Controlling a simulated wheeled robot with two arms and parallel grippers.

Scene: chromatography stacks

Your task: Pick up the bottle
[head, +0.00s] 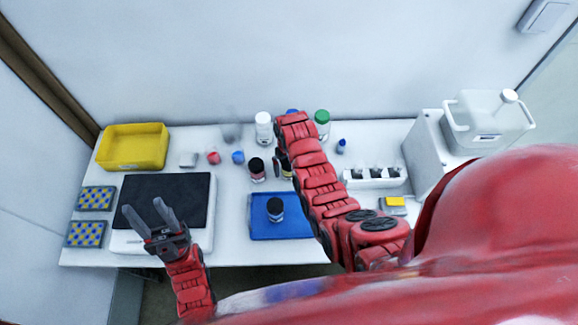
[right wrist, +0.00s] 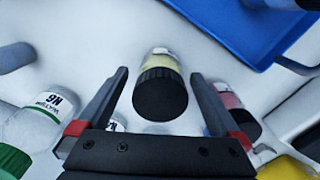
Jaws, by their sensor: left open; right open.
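A small bottle with a black cap and yellowish body (right wrist: 160,90) stands between the spread fingers of my right gripper (right wrist: 159,74) in the right wrist view. The gripper is open, and I cannot tell whether either finger touches it. In the head view this bottle (head: 287,168) is mostly hidden by my right arm. A third black-capped bottle (head: 275,210) stands on the blue tray (head: 300,230). My left gripper (head: 142,207) is open and empty above the black-topped device.
A white-capped bottle (head: 263,128) and a green-capped bottle (head: 322,122) stand at the back. A black-topped device (head: 185,190) and a yellow bin (head: 132,148) are left. A white vial rack (head: 375,181) and a large white jug (head: 490,125) are right.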

